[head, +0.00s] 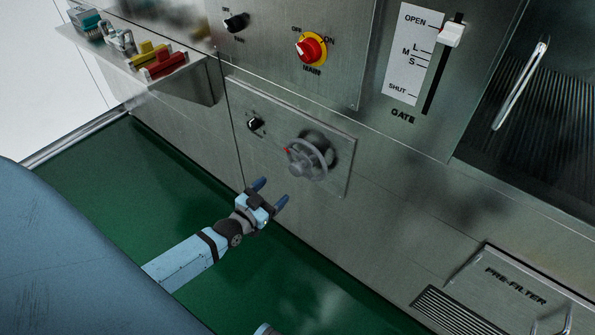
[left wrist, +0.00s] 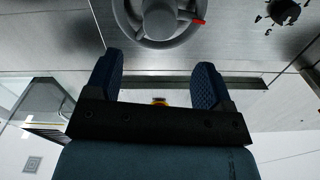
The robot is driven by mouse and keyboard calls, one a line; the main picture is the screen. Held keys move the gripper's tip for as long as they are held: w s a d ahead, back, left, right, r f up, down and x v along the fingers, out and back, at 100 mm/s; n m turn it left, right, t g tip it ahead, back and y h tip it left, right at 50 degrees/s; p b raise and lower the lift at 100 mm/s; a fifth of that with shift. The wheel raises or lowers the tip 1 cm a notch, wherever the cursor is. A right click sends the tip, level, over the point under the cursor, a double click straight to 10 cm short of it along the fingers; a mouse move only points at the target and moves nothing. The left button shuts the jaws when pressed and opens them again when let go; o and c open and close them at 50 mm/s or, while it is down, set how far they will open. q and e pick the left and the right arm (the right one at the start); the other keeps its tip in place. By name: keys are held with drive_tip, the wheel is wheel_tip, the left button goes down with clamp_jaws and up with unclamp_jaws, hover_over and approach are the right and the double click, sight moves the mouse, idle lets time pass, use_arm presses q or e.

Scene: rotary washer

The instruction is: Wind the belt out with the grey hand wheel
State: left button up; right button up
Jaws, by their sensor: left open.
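The grey hand wheel (head: 308,157) is mounted on a metal panel low on the machine front. It has a small red mark at its left side in the head view. My left gripper (head: 273,191) is open and empty, below and a little left of the wheel, apart from it. In the left wrist view the wheel (left wrist: 163,18) shows at the top, beyond the two blue fingertips (left wrist: 154,75), with its red mark at the right. The belt is not seen. A bit of my right arm may show at the bottom edge of the head view, but no right gripper is visible.
A black knob (head: 255,124) sits left of the wheel on the same panel. Above are a red and yellow switch (head: 311,48) and the gate lever (head: 451,34). A shelf (head: 175,79) with coloured items juts out at upper left. The pre-filter panel (head: 515,285) has handles at lower right. Green floor (head: 150,170) is clear.

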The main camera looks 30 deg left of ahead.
sight(294, 172)
use_arm(q)
drive_tip(key=w, duration=0.3)
drive_tip(key=w+b, duration=0.1)
drive_tip(key=w, duration=0.7)
drive_tip(key=shift+d, duration=0.4)
drive_tip(key=shift+s, duration=0.1)
drive_tip(key=c, duration=1.3)
